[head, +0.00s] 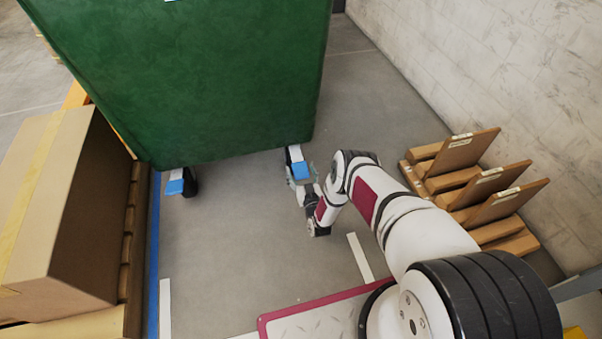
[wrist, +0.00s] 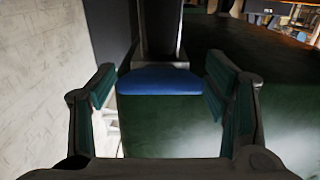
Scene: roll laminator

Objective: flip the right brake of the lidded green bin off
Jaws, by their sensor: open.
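The green bin (head: 215,70) stands at the top of the head view; its lid is out of view. Its right brake, a blue pedal (head: 299,169) on a caster with a white strip, is at the bin's lower right corner. Its left brake (head: 175,187) is a similar blue pedal at the lower left. My gripper (head: 301,180) is open at the right brake.
A large cardboard box (head: 60,200) on a pallet stands at the left. Wooden racks with upright boards (head: 470,150) stand by the wall at the right.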

